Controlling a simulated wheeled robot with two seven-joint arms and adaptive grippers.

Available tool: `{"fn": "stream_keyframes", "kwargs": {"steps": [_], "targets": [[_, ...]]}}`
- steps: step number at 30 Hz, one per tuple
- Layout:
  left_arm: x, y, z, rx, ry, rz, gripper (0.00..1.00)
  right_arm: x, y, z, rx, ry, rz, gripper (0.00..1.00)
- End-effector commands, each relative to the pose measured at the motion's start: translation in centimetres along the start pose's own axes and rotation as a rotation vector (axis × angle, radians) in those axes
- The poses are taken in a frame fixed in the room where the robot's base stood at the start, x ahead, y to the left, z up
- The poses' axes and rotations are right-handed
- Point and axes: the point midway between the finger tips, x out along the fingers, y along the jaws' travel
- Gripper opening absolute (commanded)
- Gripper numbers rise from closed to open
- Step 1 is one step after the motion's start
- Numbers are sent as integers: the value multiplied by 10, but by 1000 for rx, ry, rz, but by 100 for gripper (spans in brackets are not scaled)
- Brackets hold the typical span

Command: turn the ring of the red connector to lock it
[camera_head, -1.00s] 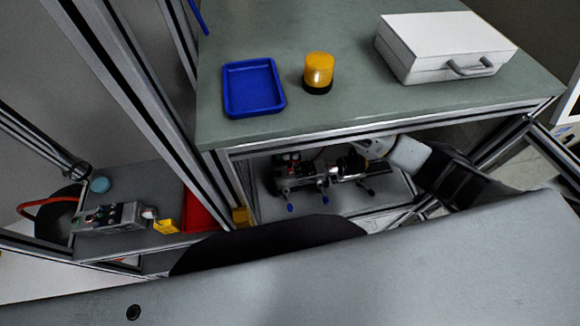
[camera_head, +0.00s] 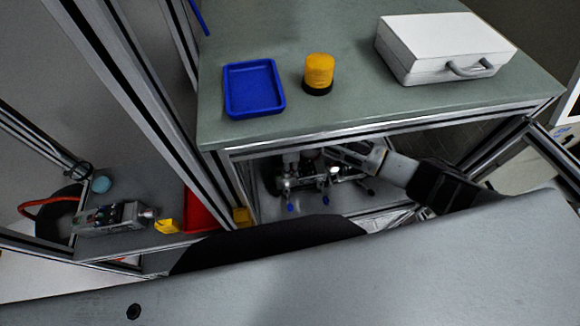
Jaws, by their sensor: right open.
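The servo device (camera_head: 283,183), a dark and silvery assembly with blue-tipped feet, stands on the lower shelf under the green-grey worktop. I cannot make out the red connector or its ring on it; that area is small, dark and partly covered by the worktop edge and my arm. My right gripper (camera_head: 333,154) comes in from the right under the worktop. It is open, over or beside the right part of the device; contact cannot be told. My left gripper is out of view.
The worktop (camera_head: 350,98) overhangs the lower shelf, with a metal frame rail along its edge. On it are a blue tray (camera_head: 281,108), an amber beacon (camera_head: 319,72) and a white case (camera_head: 443,48). A red bin (camera_head: 200,206) stands at lower left.

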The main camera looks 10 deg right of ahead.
Motion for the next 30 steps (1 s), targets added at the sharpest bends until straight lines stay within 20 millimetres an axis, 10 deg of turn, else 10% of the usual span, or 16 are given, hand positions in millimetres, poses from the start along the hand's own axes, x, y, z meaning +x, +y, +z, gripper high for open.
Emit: {"fn": "stream_keyframes", "kwargs": {"steps": [16,30], "targets": [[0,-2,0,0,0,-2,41,16,0,0,0,-1,0,48],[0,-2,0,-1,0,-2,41,15,0,0,1,-1,0,0]]}}
